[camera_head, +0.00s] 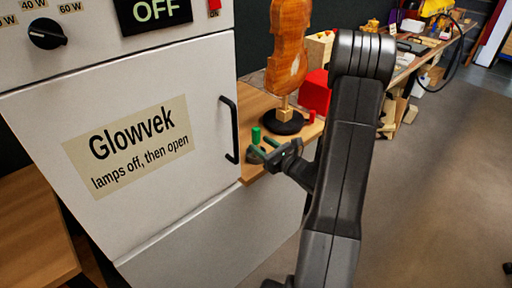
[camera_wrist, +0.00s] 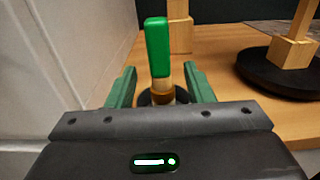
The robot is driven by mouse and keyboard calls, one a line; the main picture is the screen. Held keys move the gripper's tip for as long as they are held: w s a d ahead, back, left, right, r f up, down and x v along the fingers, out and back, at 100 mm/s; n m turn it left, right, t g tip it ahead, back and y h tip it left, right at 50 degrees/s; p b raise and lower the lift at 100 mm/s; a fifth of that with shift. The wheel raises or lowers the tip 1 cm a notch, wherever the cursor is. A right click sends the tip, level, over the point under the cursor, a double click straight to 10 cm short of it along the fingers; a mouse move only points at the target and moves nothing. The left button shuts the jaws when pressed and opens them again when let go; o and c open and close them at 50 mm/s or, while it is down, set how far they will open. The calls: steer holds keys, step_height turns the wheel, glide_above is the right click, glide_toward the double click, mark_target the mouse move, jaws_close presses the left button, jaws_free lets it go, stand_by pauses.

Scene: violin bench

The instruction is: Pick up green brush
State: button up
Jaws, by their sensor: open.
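The green brush (camera_wrist: 157,47) stands upright in the wrist view, with its green end at the top and a wooden and brownish part below. Its foot is at a dark round base (camera_wrist: 146,97), partly hidden by my gripper. My gripper (camera_wrist: 160,85) is open, with one green finger on each side of the brush's lower part. I cannot tell whether either finger touches it. In the head view the brush's green top (camera_head: 256,135) shows just beyond my gripper (camera_head: 264,149), at the bench's near left part.
A violin (camera_head: 288,45) stands on a black round base (camera_head: 283,122) behind the brush. A red block (camera_head: 315,92) is beside it. The white Glowvek cabinet (camera_head: 130,130), with a black handle (camera_head: 230,130), rises close on the left. The wooden bench top (camera_wrist: 235,50) is bare between brush and stand.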

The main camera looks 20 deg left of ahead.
mark_target(252, 138)
steer(key=x, duration=0.5)
steer(key=shift+w+a+r+p, duration=0.1)
steer(key=shift+a+r+p, duration=0.1)
steer(key=shift+p, duration=0.15)
jaws_close()
